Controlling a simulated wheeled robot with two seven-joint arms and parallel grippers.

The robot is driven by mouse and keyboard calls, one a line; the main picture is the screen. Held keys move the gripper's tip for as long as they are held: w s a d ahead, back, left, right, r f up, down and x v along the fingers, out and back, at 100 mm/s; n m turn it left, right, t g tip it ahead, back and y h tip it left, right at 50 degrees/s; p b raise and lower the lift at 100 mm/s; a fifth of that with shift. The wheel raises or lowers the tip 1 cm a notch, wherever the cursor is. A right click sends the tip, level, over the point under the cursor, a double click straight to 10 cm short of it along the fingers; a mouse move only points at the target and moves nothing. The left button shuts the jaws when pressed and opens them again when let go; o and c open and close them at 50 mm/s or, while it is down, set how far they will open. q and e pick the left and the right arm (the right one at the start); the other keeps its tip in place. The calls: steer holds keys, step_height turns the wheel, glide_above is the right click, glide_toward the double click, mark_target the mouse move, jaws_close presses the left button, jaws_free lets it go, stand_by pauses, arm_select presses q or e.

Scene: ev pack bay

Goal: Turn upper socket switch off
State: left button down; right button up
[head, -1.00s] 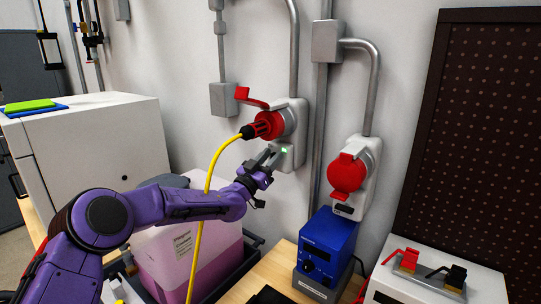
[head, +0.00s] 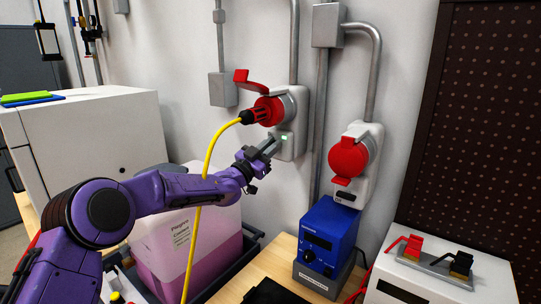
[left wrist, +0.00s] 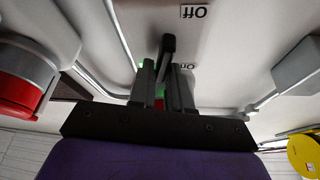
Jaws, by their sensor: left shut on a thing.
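The upper socket (head: 293,105) is a grey wall unit with its red lid raised and a red-black plug (head: 262,113) on a yellow cable in it. A green lamp (head: 284,138) glows on its lower box. My left gripper (head: 272,146) reaches this box from the lower left. In the left wrist view a dark switch lever (left wrist: 168,48) stands between the fingertips of the same gripper (left wrist: 165,82), which is shut on it. Upside-down "Off" (left wrist: 194,12) and "On" (left wrist: 187,66) labels show there. The fingers hide the lever's base. My right gripper is out of view.
A lower socket (head: 370,165) with a closed red cap is to the right. A blue device (head: 327,240) and a white box with red and black clamps (head: 440,280) stand below. A pink-filled container (head: 190,245) stands below my left forearm.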

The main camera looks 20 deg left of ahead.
arm_select(q)
steer(key=m+g+h+b, duration=0.1)
steer(key=m, duration=0.2)
steer(key=m+g+h+b, duration=0.1)
steer(key=m+b, duration=0.1)
steer(key=m, duration=0.1)
steer(key=f+m+g+b, duration=0.1)
steer(key=m, duration=0.2)
steer(key=shift+s+d+h+b, duration=0.1)
steer(key=shift+d+h+b, duration=0.3)
steer(key=m+g+b, duration=0.1)
steer(key=m+g, duration=0.1)
steer(key=m, duration=0.2)
steer(key=shift+d, duration=0.1)
steer(key=shift+s+f+m+g+y+b, duration=0.15)
steer(key=shift+m+g+b, duration=0.25)
steer(key=shift+m, duration=0.85)
steer(key=shift+w+f+m+g+y+b, duration=0.15)
steer(key=shift+m+g, duration=0.35)
steer(key=shift+m, duration=0.75)
steer(key=shift+s+r, duration=0.1)
steer(key=shift+r, duration=0.05)
steer(key=c, duration=1.2)
jaws_free()
steer(key=shift+o, duration=0.2)
